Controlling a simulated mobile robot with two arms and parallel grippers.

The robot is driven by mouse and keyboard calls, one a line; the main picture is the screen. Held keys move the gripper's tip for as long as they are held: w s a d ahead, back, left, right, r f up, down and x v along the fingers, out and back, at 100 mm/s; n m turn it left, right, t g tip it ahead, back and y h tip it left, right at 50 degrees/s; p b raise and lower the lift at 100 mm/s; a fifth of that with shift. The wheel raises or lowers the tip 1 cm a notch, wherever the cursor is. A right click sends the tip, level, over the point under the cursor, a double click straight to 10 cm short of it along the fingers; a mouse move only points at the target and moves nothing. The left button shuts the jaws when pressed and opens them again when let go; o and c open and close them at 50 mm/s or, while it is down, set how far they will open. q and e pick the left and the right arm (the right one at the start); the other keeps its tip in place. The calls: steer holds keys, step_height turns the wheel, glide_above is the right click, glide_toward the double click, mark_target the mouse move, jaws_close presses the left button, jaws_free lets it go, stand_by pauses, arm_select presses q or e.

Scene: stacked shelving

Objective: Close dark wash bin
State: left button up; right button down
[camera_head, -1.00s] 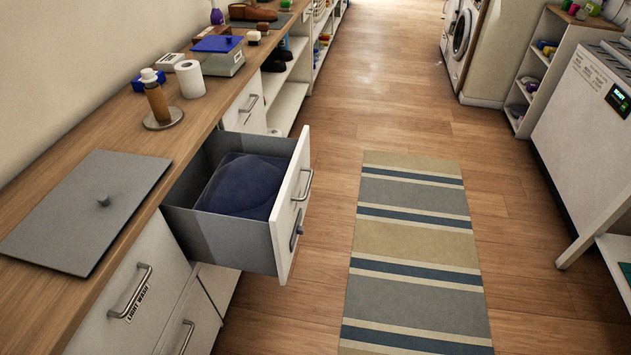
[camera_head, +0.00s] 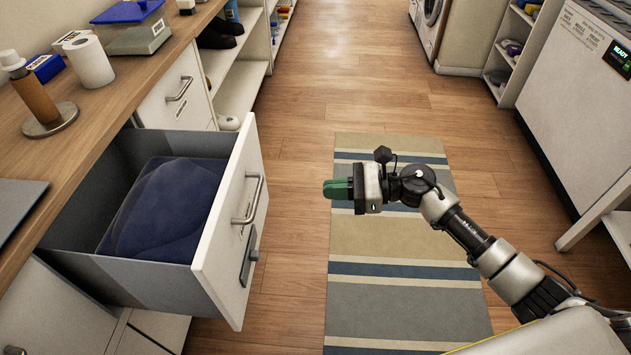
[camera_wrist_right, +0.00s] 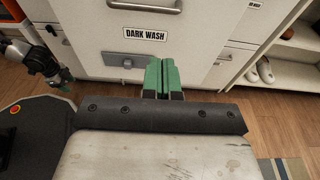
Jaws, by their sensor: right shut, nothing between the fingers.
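The dark wash bin is a drawer pulled well out, its white front panel (camera_head: 233,225) facing right and its grey side wall (camera_head: 150,280) showing. Folded dark blue cloth (camera_head: 165,210) lies inside. Its front has a metal bar handle (camera_head: 250,200) and a grey plate below. In the right wrist view the DARK WASH label (camera_wrist_right: 145,33) shows on the front, under the handle. My right gripper (camera_head: 335,189) is shut and empty, its green fingers pointing at the drawer front from the right, apart from it. My left gripper (camera_wrist_right: 65,80) shows small at left in the wrist view; its jaws are unclear.
A striped rug (camera_head: 390,240) lies on the floor. White machines and shelves line the right side.

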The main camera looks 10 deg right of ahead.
arm_select(q)
steer(key=s+f, duration=0.1)
steer(key=s+f+p, duration=0.1)
steer(key=s+f, duration=0.1)
steer(key=s, duration=0.1)
steer(key=shift+a+f, duration=0.15)
steer(key=shift+a, duration=0.15)
arm_select(e)
steer(key=r+x, duration=0.1)
steer(key=x, duration=1.1)
steer(key=shift+a+r, duration=0.2)
steer(key=shift+r, duration=0.05)
steer(key=shift+w, duration=0.1)
